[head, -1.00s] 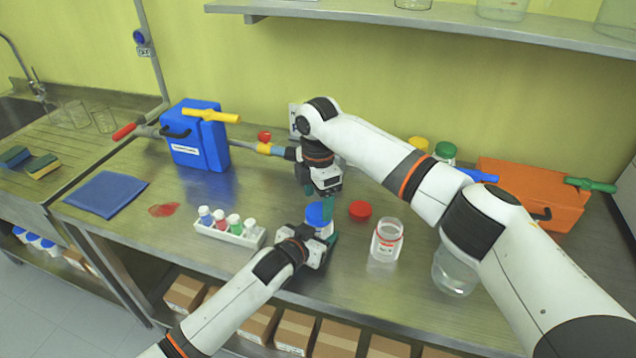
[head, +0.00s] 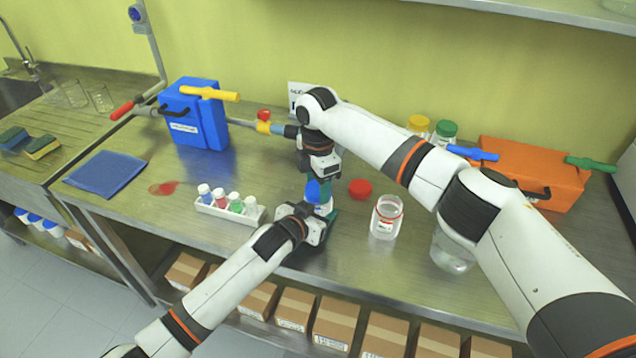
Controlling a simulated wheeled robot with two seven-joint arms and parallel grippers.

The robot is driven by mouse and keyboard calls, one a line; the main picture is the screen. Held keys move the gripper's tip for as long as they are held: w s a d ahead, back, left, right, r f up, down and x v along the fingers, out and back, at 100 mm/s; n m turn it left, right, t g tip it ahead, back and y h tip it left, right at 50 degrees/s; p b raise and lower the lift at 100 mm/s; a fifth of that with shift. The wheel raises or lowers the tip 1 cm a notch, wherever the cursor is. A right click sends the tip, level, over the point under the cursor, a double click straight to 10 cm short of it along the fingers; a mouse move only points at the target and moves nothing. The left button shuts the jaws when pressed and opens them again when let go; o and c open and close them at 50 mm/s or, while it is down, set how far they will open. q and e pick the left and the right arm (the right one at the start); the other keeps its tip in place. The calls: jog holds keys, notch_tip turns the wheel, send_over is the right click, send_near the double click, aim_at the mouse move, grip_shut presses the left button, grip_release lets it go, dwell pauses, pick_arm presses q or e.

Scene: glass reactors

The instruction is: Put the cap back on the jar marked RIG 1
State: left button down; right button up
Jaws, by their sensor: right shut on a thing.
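A clear jar (head: 386,224) with a red-edged label stands open on the bench; its writing is too small to read. A red cap (head: 360,189) lies behind and left of it. My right gripper (head: 319,180) points down and is shut on a blue cap (head: 317,192), left of the red cap. The cap is at the top of a small jar, mostly hidden by the grippers; I cannot tell how it is seated. My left gripper (head: 323,213) is at that jar from the front, with a finger beside it; its grip is hidden.
A white rack (head: 230,212) of small coloured-cap bottles is left of my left gripper. A blue box (head: 193,118) and an orange box (head: 530,165) stand behind. A yellow-capped jar (head: 418,124) and green-capped jar (head: 445,131) are at the back. A red spill (head: 164,188) is at left.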

jog(key=m, duration=0.5)
jog(key=shift+w+m, duration=0.1)
jog(key=shift+m, duration=0.3)
jog(key=o, duration=1.1)
jog(key=shift+c, duration=0.2)
jog(key=shift+s+a, duration=0.15)
jog(key=shift+s, duration=0.05)
jog(key=shift+r, duration=2.3)
jog(key=shift+w, duration=0.1)
jog(key=shift+c, duration=0.4)
